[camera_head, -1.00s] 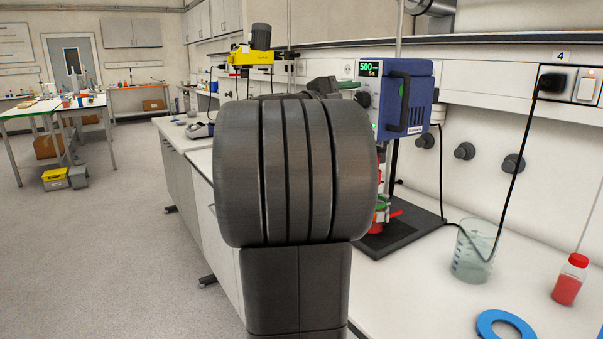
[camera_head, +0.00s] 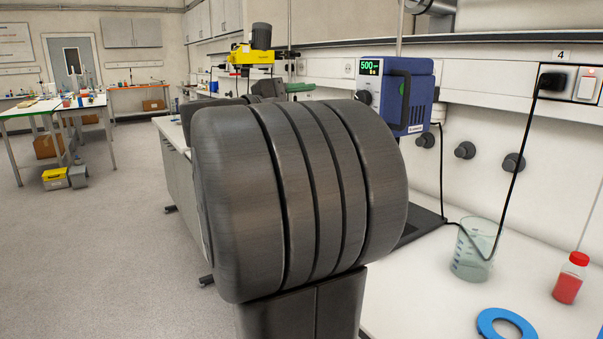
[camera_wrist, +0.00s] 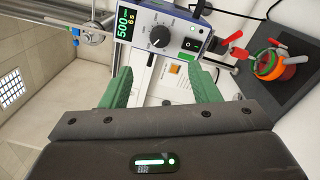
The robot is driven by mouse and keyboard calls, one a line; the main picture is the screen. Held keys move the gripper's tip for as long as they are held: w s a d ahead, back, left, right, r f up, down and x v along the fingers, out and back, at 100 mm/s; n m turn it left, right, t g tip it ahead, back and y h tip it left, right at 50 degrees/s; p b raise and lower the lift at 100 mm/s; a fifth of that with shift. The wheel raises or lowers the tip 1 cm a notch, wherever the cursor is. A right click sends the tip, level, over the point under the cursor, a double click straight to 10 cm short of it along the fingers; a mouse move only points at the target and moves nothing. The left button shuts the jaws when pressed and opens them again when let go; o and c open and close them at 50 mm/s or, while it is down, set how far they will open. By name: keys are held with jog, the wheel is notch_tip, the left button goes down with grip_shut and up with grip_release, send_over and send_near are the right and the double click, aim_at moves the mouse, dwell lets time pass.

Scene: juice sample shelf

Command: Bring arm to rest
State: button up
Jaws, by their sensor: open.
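In the wrist view my gripper (camera_wrist: 160,88) shows its two green fingers spread apart with nothing held between them. Past the fingertips is the blue stirrer unit (camera_wrist: 163,30), its display reading 500, with a dial and a switch. The blue unit (camera_head: 420,92) stands behind and to the right of my arm. A red and green clamped vessel (camera_wrist: 268,64) sits on the black base plate (camera_wrist: 293,92) at the right of the wrist view, apart from the fingers.
On the white bench to the right stand a glass beaker (camera_head: 472,250), a red-capped bottle with red contents (camera_head: 570,279) and a blue ring (camera_head: 506,325). A yellow device (camera_head: 251,55) is further back. The floor (camera_head: 110,250) to the left is open.

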aim_at(359, 97)
jog(key=p+x, duration=0.1)
jog(key=x, duration=1.2)
jog(key=shift+w+d+r+p, duration=0.1)
jog(key=shift+d+r+p, duration=0.15)
jog(key=shift+p, duration=0.15)
jog(key=shift+a+r+n+p, duration=0.1)
jog(key=shift+a+n+p, duration=0.05)
jog(key=shift+n+p, duration=0.7)
jog(key=n+p, duration=0.5)
jog(key=p, duration=0.4)
jog(key=shift+n, duration=0.25)
jog(key=n+p, duration=0.5)
jog(key=p, duration=0.5)
jog(key=shift+f+b+v, duration=0.25)
jog(key=shift+b+v, duration=0.15)
jog(key=shift+v, duration=0.85)
